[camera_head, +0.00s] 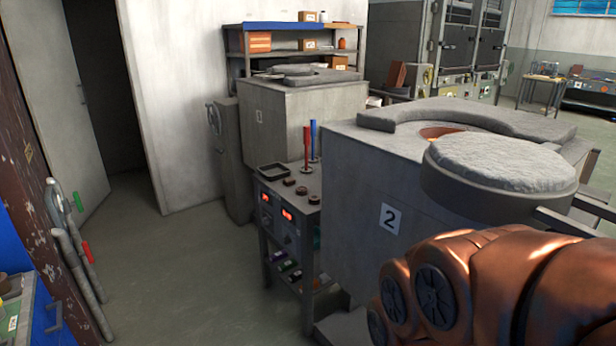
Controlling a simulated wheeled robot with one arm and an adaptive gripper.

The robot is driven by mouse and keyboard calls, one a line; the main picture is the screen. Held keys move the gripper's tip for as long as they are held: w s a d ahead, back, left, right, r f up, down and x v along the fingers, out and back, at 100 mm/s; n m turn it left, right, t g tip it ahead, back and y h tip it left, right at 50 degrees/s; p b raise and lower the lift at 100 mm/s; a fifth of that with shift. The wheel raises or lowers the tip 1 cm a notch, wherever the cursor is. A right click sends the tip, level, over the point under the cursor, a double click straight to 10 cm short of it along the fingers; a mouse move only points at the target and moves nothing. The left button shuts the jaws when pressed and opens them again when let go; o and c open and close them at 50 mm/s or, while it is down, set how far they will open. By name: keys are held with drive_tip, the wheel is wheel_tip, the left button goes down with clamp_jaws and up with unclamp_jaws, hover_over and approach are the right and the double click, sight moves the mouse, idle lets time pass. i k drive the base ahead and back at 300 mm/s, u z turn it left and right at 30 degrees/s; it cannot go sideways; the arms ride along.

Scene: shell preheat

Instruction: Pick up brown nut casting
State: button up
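Several small dark brown pieces lie on top of a narrow metal cart (284,205) between two grey furnaces. One brown piece (289,181) is near the dark tray, another (302,190) is just in front of it, and a third (313,199) is at the cart's near right corner. They are too small to tell which is the nut casting. My orange-brown arm fills the lower right corner. My gripper is out of view.
Furnace 2 (362,205), with its thick round lid (498,165) swung aside, stands close at right. Another furnace (280,118) stands behind the cart. Red and blue upright rods (314,140) rise from the cart top. The floor (190,260) left of the cart is clear.

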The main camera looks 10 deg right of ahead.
sight(314, 200)
drive_tip(key=z, duration=0.1)
drive_tip(key=i, duration=0.75)
drive_tip(key=u, duration=1)
drive_tip(key=i, duration=1.45)
drive_tip(key=z, duration=0.7)
